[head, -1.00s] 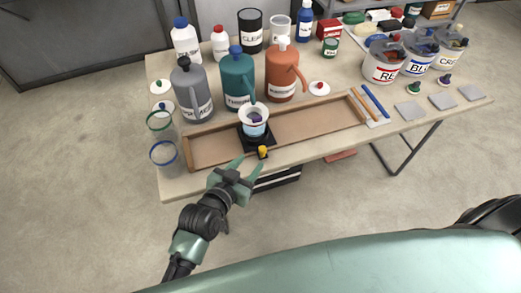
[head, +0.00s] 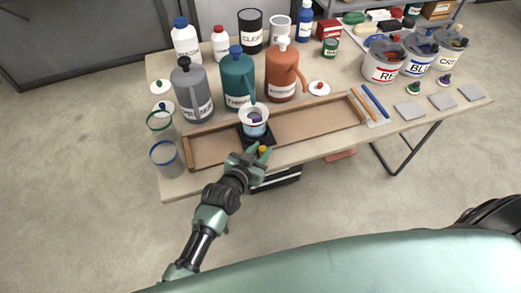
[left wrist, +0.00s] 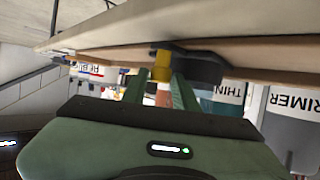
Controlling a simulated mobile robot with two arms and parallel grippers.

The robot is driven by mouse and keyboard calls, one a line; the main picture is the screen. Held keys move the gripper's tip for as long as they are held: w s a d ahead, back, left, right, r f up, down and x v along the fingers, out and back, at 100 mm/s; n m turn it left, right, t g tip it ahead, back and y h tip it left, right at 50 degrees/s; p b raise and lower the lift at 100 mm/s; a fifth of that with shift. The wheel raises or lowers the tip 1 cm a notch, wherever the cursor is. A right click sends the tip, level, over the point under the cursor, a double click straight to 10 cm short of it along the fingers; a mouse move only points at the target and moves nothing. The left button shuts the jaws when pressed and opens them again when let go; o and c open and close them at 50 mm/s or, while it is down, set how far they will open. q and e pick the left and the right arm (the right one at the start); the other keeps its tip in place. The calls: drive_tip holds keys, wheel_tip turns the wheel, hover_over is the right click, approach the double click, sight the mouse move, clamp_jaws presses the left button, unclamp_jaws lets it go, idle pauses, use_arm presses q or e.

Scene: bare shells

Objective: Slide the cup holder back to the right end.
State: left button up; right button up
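The cup holder (head: 243,139) is a black block in a long wooden-edged tray, left of the tray's middle. A white cup with a blue band (head: 255,128) stands upright in it, with something purple inside. A yellow knob (head: 263,149) sticks out at the holder's front; it also shows in the left wrist view (left wrist: 161,64). My left gripper (head: 259,151) is at the tray's front edge, open, with one finger on each side of the knob. I cannot tell whether either finger touches it. My right gripper is out of view.
The tray (head: 318,122) is empty to the holder's right, up to its right end. Grey, teal and orange jugs (head: 281,75) stand behind it. Two clear glasses (head: 165,159) stand at its left end. Orange and blue sticks (head: 376,102) lie beyond its right end.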

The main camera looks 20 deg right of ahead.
use_arm(q)
clamp_jaws()
idle(1.2)
